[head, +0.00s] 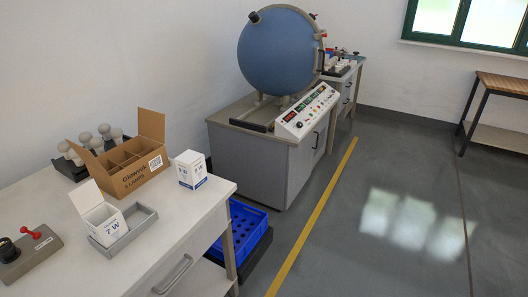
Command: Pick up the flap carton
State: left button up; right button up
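A small white carton (105,222) marked "7 W" stands in a shallow grey tray (141,219) on the white table, its top flap raised on the left. Behind it a brown cardboard box (143,177) with dividers and a printed label also has raised flaps. A second white carton (190,171), which looks closed, stands to the right of the brown box near the table's right side. Neither of my grippers is in view.
The white table (178,222) also bears a dark holder with several bulbs (84,151) and a grey fixture with a red lever (34,250). A blue crate (246,229) sits low beside the table. A large blue sphere (279,52) stands behind. Floor at right is clear.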

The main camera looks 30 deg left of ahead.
aim_at(192, 177)
jog(key=i+l+u, duration=0.2)
jog(key=i, duration=0.35)
jog(key=i+l+u, duration=0.1)
jog(key=i+u, duration=0.15)
jog(key=i, duration=0.3)
jog(key=i+l+u, duration=0.2)
jog(key=i, duration=0.3)
jog(key=l, duration=0.1)
